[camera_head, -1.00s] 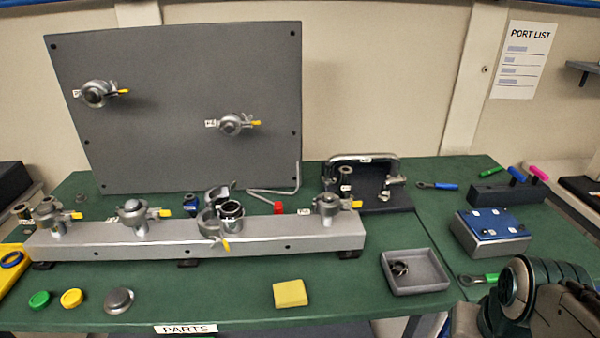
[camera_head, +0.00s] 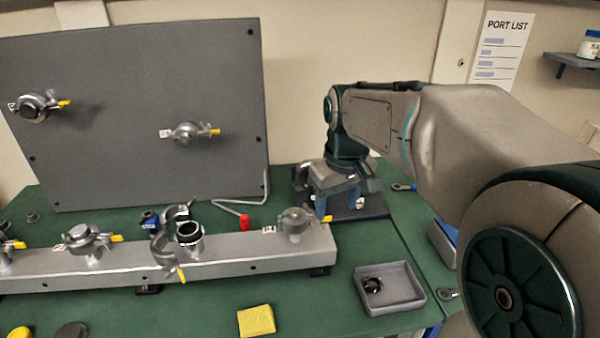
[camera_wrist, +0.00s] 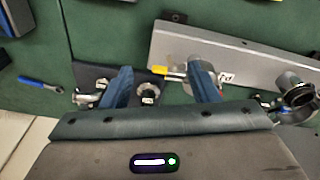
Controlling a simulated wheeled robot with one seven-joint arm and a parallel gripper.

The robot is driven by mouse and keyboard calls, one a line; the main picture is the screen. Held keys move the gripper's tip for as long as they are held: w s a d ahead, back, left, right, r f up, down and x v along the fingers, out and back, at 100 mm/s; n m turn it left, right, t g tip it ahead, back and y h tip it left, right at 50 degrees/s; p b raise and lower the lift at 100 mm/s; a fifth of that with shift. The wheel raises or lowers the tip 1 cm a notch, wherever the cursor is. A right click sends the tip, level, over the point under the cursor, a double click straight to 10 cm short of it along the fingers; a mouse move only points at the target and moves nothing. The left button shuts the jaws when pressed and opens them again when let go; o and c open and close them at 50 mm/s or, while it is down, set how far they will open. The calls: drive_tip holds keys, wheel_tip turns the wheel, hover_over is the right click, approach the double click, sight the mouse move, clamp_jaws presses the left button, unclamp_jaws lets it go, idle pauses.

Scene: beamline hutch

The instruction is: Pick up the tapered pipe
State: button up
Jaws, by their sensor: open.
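In the wrist view a short silver pipe piece (camera_wrist: 148,90) with a dark open end stands on a dark plate (camera_wrist: 98,73), with a white label beside it. I take it for the tapered pipe, but its taper is too small to make out. My gripper (camera_wrist: 161,91) is open above the plate, and the pipe piece shows between its two blue fingers, nearer the left one. No contact is visible. In the head view my gripper (camera_head: 338,202) hangs pointing down over the plate (camera_head: 372,208) and hides the pipe piece.
A grey rail (camera_head: 225,262) with several clamps runs left of my gripper; its end clamp (camera_head: 295,222) is close to the fingers. A grey upright panel (camera_head: 130,130) stands behind. A grey tray (camera_head: 405,300) holds a dark ring. A yellow block (camera_head: 256,321) lies in front.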

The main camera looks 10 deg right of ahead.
drive_tip(key=w+r+n+g+p, duration=0.25)
drive_tip(key=w+n, duration=0.35)
drive_tip(key=w, duration=1.4)
drive_tip(key=shift+t, duration=0.35)
drive_tip(key=f, duration=0.8)
drive_tip(key=shift+w+a, duration=0.1)
drive_tip(key=shift+a, duration=0.25)
drive_tip(key=shift+d+f, duration=0.2)
drive_tip(key=shift+f, duration=2.35)
drive_tip(key=c, duration=1)
drive_tip(key=shift+r, duration=5.1)
